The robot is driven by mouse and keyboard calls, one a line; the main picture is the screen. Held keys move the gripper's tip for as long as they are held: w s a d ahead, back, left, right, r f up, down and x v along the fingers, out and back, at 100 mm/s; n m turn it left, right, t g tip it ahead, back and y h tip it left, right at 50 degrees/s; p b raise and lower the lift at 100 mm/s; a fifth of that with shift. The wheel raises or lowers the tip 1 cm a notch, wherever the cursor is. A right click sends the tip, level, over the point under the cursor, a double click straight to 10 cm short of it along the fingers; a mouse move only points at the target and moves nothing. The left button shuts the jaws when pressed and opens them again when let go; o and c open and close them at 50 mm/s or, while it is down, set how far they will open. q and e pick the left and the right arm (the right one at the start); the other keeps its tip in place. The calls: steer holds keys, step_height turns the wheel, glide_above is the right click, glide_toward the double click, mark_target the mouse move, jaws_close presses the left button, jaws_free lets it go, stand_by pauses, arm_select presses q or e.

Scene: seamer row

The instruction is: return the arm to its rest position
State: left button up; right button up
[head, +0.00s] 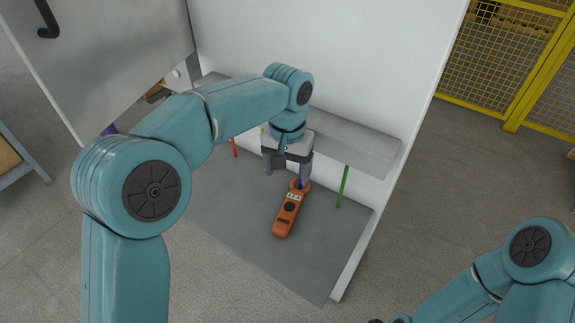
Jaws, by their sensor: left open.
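My left arm reaches in from the left, over a grey-floored white cabinet. My left gripper (287,168) is open and points down inside the cabinet, just above and behind an orange clamp-type meter (287,214). The meter lies on the cabinet's grey floor, its upper end close to the right finger. I cannot tell whether the finger touches it. My right arm shows at the lower right. Its gripper is not clearly in view; only a small dark part shows at the bottom edge.
A grey shelf (355,142) crosses the white cabinet (350,256) behind the gripper. A red rod (234,148) and a green rod (343,187) stand below it. An open door (110,55) with a black handle is at upper left. Yellow fencing (505,60) stands at upper right.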

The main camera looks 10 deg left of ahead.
arm_select(q)
steer(key=shift+r, duration=0.55)
